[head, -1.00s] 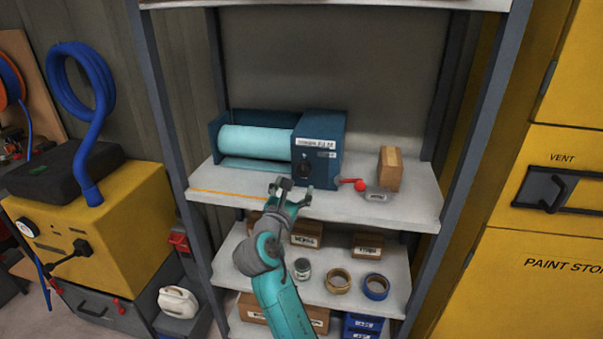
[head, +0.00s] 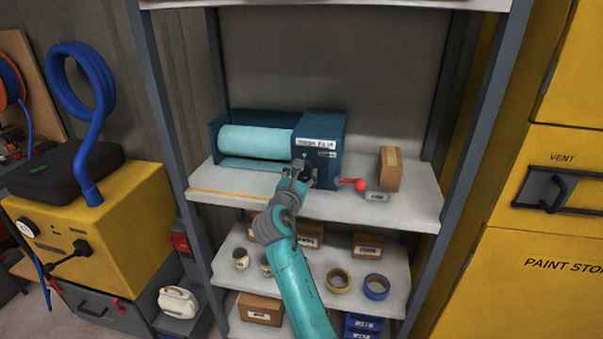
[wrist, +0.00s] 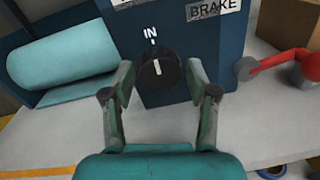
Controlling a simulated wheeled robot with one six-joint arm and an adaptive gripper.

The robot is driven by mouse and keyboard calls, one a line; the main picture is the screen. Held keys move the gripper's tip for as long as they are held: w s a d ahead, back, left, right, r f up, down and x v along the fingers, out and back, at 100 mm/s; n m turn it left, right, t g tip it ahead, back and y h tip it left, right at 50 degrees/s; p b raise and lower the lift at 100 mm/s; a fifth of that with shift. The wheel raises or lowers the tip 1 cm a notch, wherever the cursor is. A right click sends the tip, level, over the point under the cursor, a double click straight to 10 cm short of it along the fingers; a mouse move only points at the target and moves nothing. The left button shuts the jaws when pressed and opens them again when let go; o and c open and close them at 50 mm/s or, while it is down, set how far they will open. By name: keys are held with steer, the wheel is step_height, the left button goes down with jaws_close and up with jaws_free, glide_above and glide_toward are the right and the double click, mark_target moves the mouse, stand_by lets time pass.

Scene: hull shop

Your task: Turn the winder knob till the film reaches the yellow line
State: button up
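The winder is a dark blue box (head: 325,150) on the upper shelf, with a pale teal film roll (head: 255,141) at its left. Its black round knob (wrist: 160,69) shows in the wrist view, below the word IN, with its white mark pointing up. My gripper (wrist: 160,82) is open, its fingers spread left and right of the knob. I cannot tell whether they touch it. In the head view my gripper (head: 304,172) hides most of the knob. The yellow line (head: 226,194) runs along the shelf's front left edge. The film's edge lies behind the line, close to the roll.
A red-knobbed lever (head: 359,185) sticks out right of the winder box, and shows large in the wrist view (wrist: 285,62). A cardboard box (head: 390,168) stands beyond it. Tape rolls (head: 339,280), jars and boxes fill the lower shelves. Grey uprights frame the rack.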

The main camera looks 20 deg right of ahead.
steer(key=c, duration=0.6)
